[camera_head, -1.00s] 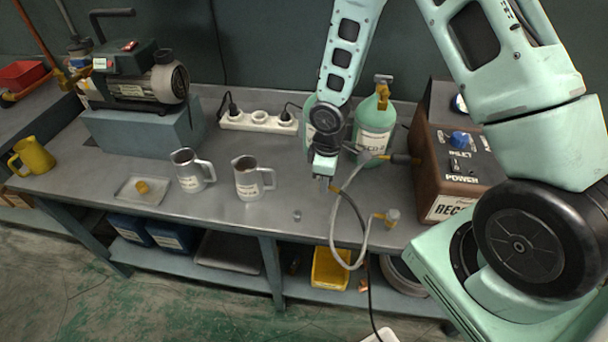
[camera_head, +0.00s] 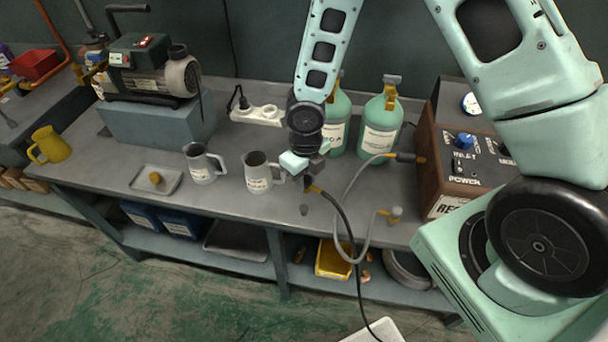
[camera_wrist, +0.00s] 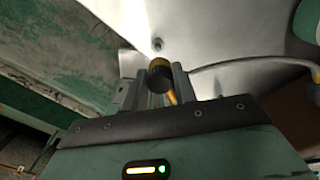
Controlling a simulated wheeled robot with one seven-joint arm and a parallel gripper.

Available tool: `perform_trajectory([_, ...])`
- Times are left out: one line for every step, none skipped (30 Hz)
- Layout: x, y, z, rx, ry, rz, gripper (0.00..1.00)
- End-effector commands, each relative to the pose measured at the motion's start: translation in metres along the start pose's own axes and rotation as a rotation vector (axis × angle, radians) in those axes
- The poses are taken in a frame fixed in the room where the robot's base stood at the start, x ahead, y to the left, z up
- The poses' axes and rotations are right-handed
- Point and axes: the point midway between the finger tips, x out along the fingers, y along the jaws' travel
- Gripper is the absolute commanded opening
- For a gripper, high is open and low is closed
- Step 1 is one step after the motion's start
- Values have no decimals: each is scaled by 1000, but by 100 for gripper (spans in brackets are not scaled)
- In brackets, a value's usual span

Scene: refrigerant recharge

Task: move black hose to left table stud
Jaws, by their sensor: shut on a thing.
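My gripper (camera_head: 308,180) is above the table near its front edge, shut on the brass-ended top of the black hose (camera_head: 345,222). The hose hangs from it over the front edge to the floor. In the wrist view the dark, brass-ringed hose end (camera_wrist: 160,75) sits between the two fingers (camera_wrist: 160,82). The left table stud (camera_head: 304,210), a small grey peg, stands just below and in front of the gripper, apart from the hose end. In the wrist view the stud (camera_wrist: 157,44) shows just beyond the hose end.
A grey hose (camera_head: 350,190) with a brass end (camera_head: 383,213) is at the right stud (camera_head: 396,214). Two pitchers (camera_head: 258,172) stand left of the gripper. Green cylinders (camera_head: 380,125) are behind, and the brown recovery unit (camera_head: 450,155) is at right.

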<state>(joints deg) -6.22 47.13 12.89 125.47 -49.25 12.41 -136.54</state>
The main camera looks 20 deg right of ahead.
Motion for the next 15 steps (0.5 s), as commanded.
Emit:
perform_trajectory([-2,2,0,-52,0,0,6])
perform_trajectory([-2,3,0,-78,-1,-1,6])
perform_trajectory([-2,3,1,-105,-1,-1,6])
perform_trajectory([-2,4,1,-119,-1,-1,6])
perform_trajectory([-2,4,1,-131,-1,-1,6])
perform_trajectory([-1,4,1,-139,-1,-1,6])
perform_trajectory([0,4,1,-142,-1,-1,6])
perform_trajectory([1,4,1,-144,-1,-1,6])
perform_trajectory([2,4,1,-143,-1,-1,6])
perform_trajectory([4,4,1,-143,-1,-1,6])
perform_trajectory([5,4,1,-142,-1,-1,6])
perform_trajectory([8,4,1,-142,-1,-1,6])
perform_trajectory([10,4,1,-142,-1,-1,6])
perform_trajectory([12,4,1,-142,-1,-1,6])
perform_trajectory([15,4,1,-142,-1,-1,6])
